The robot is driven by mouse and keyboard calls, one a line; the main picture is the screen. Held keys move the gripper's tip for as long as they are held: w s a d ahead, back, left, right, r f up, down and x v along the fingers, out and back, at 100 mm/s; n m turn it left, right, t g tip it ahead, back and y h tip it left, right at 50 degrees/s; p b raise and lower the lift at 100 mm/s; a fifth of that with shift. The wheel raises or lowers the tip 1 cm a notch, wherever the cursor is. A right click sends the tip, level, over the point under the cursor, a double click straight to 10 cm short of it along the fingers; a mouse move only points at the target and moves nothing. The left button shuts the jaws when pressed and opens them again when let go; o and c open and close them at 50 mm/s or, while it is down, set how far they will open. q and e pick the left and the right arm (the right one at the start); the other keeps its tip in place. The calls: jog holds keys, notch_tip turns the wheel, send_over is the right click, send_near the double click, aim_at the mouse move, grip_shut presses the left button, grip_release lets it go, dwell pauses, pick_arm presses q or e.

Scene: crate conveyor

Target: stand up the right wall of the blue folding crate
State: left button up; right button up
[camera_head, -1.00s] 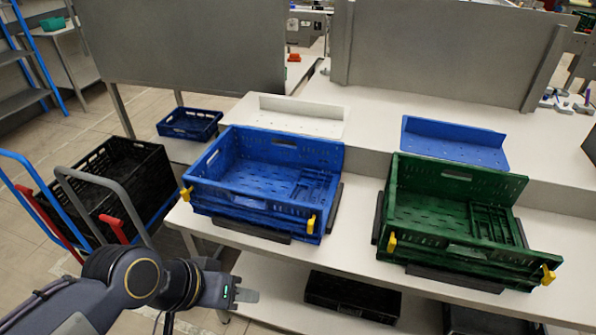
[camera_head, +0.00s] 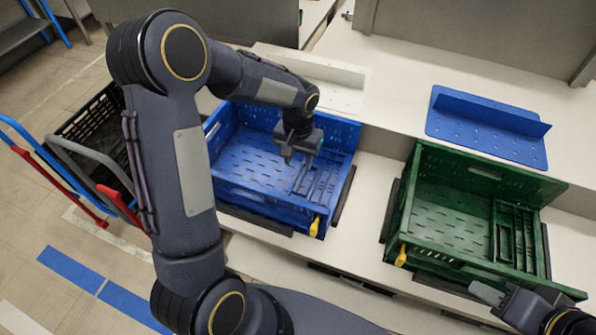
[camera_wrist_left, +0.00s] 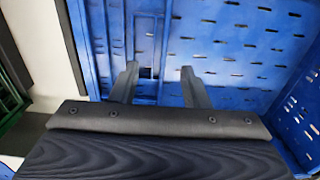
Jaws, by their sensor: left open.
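The blue folding crate (camera_head: 340,134) stands on the white table, with its back wall upright. Its right wall (camera_head: 320,184), a ribbed panel, lies folded down inside on the right part of the floor. My left gripper (camera_head: 299,158) is open above the crate, over the inner edge of that panel, pointing down. In the left wrist view its two fingers (camera_wrist_left: 159,75) are apart with nothing between them, and the folded right wall (camera_wrist_left: 143,28) shows just beyond. Contact cannot be told. My right gripper (camera_head: 488,292) is at the lower right by the green crate; its jaws are unclear.
A green crate (camera_head: 413,180) with its own folded panel stands to the right, with a gap of table between. A blue panel (camera_head: 485,128) and a white panel (camera_head: 330,75) lie behind. A black crate (camera_head: 85,125) on a cart stands left. My left arm hides the blue crate's left front.

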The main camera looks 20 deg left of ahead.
aim_at(298, 178)
pick_arm(q)
notch_tip(298, 178, down, 7)
jog(key=shift+f+p, duration=0.15)
jog(key=shift+p, duration=0.2)
jog(key=shift+c, duration=0.3)
grip_shut()
